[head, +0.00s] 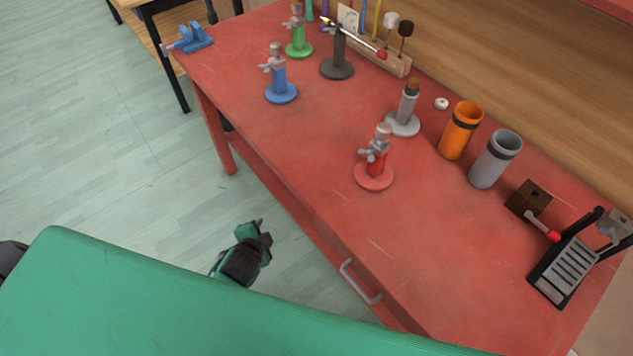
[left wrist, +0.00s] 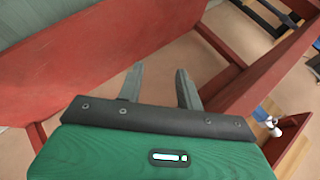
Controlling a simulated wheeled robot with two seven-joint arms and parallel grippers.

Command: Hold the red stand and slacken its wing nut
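The red stand (head: 374,172) is upright on the red table, near its front edge in the head view. It has a round red base, a short red post and a grey clamp top with a wing nut (head: 367,154) on its left side. My left gripper (head: 262,228) is off the table's front edge, left of and nearer than the red stand, well apart from it. In the left wrist view its two fingers (left wrist: 160,82) are spread with nothing between them. The red stand does not show there. I cannot make out my right gripper.
On the red table (head: 300,130), a blue stand (head: 281,91), green stand (head: 299,47), dark stand (head: 337,68) and grey stand (head: 402,123) stand behind. Orange (head: 458,135) and grey (head: 492,165) cups are to the right. A drawer handle (head: 358,283) sticks out in front.

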